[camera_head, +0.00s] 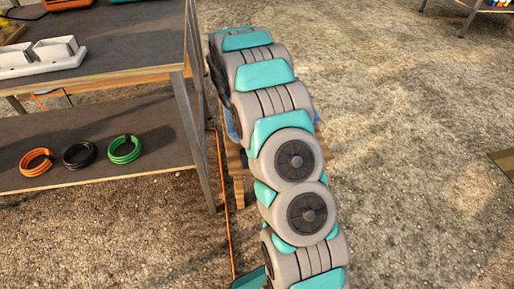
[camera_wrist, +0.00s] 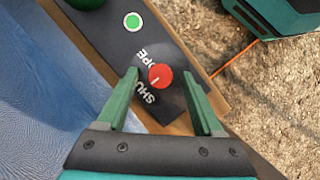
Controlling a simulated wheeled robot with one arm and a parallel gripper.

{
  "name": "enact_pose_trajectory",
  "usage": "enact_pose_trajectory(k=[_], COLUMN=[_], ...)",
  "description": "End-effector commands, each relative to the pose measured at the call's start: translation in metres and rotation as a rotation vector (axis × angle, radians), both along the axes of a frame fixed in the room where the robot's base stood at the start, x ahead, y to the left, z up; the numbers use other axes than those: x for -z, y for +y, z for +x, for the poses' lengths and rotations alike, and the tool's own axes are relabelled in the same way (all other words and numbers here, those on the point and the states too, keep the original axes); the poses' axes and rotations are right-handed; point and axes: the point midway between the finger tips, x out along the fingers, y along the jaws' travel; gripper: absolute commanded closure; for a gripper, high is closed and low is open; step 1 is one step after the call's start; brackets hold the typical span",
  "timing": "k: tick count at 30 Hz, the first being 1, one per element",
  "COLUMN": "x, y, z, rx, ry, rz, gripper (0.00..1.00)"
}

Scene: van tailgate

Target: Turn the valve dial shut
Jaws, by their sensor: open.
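The valve dial (camera_wrist: 160,76) is a round red knob with a pale pointer line, seen in the wrist view. It sits on a dark panel (camera_wrist: 120,50) with white lettering beside it, partly readable as "SHU" and "OPE". The pointer line runs toward the lower left of the knob, near the lettering. My gripper (camera_wrist: 164,84) is open, its two green fingers on either side of the dial with gaps left and right. I cannot tell how far above the dial the fingertips are. In the head view my arm hides the dial and the gripper.
A green lit button (camera_wrist: 132,21) and a dark green round part (camera_wrist: 86,3) are on the panel. Blue cloth (camera_wrist: 40,90) lies to the left. A workbench (camera_head: 120,55) with a lower shelf holding coiled cables (camera_head: 78,155) stands left of my arm. Gravel ground to the right is open.

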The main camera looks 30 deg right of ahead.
Motion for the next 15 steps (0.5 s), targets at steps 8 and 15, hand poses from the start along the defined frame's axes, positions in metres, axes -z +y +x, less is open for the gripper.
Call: enact_pose_trajectory(k=[8,15], x=[-0.015,-0.051], y=[0.003,0.011], z=[0.007,0.019], rx=[0.0,0.0], ry=[-0.004,-0.004], rz=[-0.001,0.0], gripper=[0.31,0.31])
